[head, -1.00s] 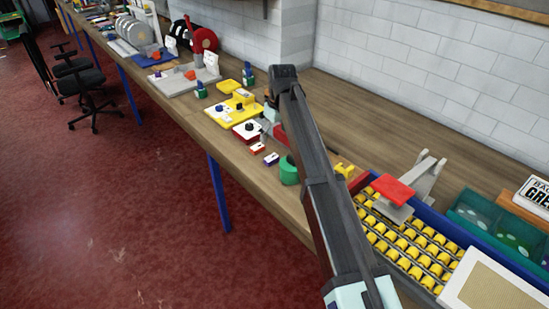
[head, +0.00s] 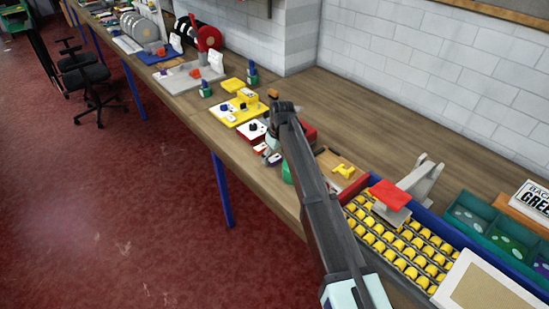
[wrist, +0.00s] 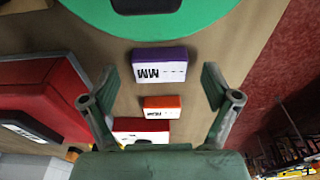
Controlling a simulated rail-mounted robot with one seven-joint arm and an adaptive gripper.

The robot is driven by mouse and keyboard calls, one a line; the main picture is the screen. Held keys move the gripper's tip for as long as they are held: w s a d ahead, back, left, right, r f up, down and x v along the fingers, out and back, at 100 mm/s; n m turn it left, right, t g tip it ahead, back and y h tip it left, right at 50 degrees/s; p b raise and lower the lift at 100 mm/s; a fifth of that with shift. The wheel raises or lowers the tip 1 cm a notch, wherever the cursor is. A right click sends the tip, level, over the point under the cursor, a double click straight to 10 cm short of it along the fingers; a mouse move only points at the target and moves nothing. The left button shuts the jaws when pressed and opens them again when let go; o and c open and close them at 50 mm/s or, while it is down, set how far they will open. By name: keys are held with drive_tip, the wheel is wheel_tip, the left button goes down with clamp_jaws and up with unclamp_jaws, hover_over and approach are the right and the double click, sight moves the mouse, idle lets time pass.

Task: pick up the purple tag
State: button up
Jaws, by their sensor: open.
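The purple tag (wrist: 159,66) is a small block with a white face and dark lettering. In the wrist view it lies on the bench, between my fingertips in the picture, with gaps on both sides. My gripper (wrist: 158,78) is open and empty. Its height above the tag is hard to judge. In the head view the purple tag (head: 274,159) shows small beside my gripper, and my arm hides much of that area.
In the wrist view an orange tag (wrist: 162,107) and a red tag (wrist: 141,131) lie below the purple one. A green round object (wrist: 190,22) is close above it. A large red block (wrist: 40,85) stands left. In the head view a yellow tray (head: 238,109) sits farther along.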

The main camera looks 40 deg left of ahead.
drive_tip(key=shift+f, duration=0.35)
drive_tip(key=c, duration=1)
drive_tip(key=shift+r, duration=0.1)
